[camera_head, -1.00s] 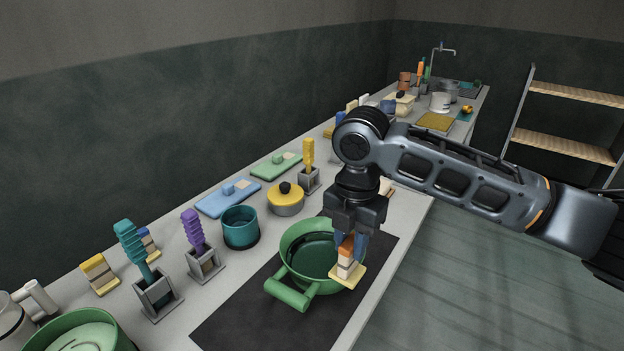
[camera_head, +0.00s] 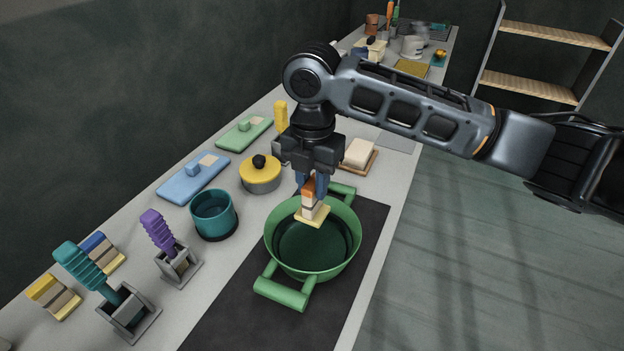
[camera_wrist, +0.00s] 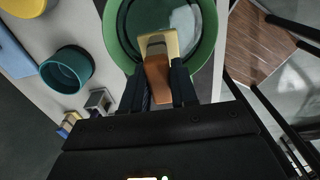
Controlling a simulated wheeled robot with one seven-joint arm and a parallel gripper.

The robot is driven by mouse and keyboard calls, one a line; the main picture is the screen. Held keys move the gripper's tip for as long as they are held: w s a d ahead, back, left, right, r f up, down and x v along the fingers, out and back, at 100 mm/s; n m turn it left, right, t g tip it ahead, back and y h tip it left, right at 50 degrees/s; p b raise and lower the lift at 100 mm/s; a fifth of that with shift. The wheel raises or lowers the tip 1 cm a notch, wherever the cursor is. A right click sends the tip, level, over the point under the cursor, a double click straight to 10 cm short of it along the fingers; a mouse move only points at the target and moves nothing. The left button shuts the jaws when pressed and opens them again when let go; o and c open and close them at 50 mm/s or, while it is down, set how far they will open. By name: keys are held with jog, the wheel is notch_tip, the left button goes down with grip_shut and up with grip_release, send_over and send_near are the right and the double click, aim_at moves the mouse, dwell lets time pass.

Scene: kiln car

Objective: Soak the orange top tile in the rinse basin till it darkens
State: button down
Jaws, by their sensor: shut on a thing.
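My gripper (camera_head: 312,184) is shut on the orange top tile (camera_head: 309,187), which is the upper part of a small stack with white and brown layers and a pale yellow plate (camera_head: 313,217) at the bottom. The stack hangs over the green basin (camera_head: 272,245), inside its rim as seen from the head. In the wrist view the orange tile (camera_wrist: 158,80) sits between the fingers, with the yellow plate beyond it. The basin (camera_wrist: 207,40) holds dark green liquid. I cannot tell whether the plate touches the liquid.
The basin stands on a dark mat (camera_head: 235,315). To its left are a teal cup (camera_head: 213,215), a yellow lidded pot (camera_head: 260,175) and brush holders (camera_head: 178,268). A white block on a wooden tray (camera_head: 360,155) lies behind. The mat right of the basin is clear.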

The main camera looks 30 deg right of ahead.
notch_tip(320, 180, down, 11)
jog(key=b, duration=0.6)
jog(key=shift+f+b, duration=0.15)
jog(key=shift+b, duration=0.2)
jog(key=shift+f, duration=0.65)
dwell(2.1)
jog(key=shift+r, duration=0.15)
dwell(3.3)
